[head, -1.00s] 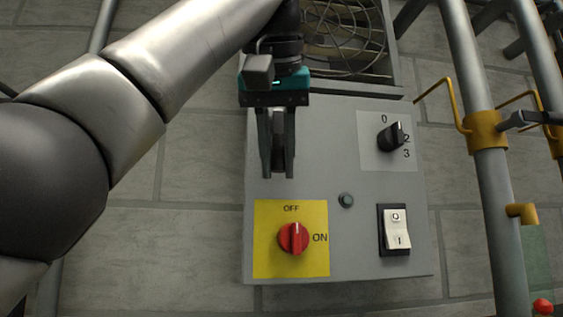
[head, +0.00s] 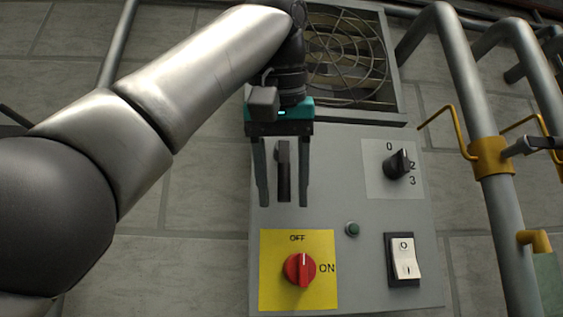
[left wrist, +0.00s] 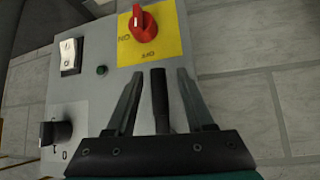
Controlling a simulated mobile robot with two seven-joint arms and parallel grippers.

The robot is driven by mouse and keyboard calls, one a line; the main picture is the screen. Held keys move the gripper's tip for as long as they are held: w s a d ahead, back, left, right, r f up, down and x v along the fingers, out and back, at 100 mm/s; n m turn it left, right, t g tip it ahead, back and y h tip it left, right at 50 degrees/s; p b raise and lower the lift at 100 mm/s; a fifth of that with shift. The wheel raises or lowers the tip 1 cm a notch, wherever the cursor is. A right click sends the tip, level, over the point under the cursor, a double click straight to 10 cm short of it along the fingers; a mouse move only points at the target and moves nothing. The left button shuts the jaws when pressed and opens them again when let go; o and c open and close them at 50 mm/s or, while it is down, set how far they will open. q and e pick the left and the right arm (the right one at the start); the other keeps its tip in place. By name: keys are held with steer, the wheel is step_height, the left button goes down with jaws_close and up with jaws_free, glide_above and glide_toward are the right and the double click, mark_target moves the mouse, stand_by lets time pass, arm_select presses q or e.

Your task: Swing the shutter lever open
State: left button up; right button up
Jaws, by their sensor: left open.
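The shutter lever (head: 284,172) is a dark narrow bar on the grey control panel (head: 340,215), pointing down in the head view. My left gripper (head: 283,202) is open, with one finger on each side of the lever and a visible gap to both. The lever's base is partly hidden by the gripper body. My right gripper is in neither view.
The panel also carries a red OFF/ON knob (head: 299,269) on a yellow plate, a green button (head: 352,229), a white rocker switch (head: 404,258) and a black selector dial (head: 398,164). A fan grille (head: 345,60) is above. Grey pipes (head: 500,200) with yellow fittings run at right.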

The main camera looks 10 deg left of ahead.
arm_select(q)
steer(key=p+v, duration=0.4)
steer(key=v, duration=1.1)
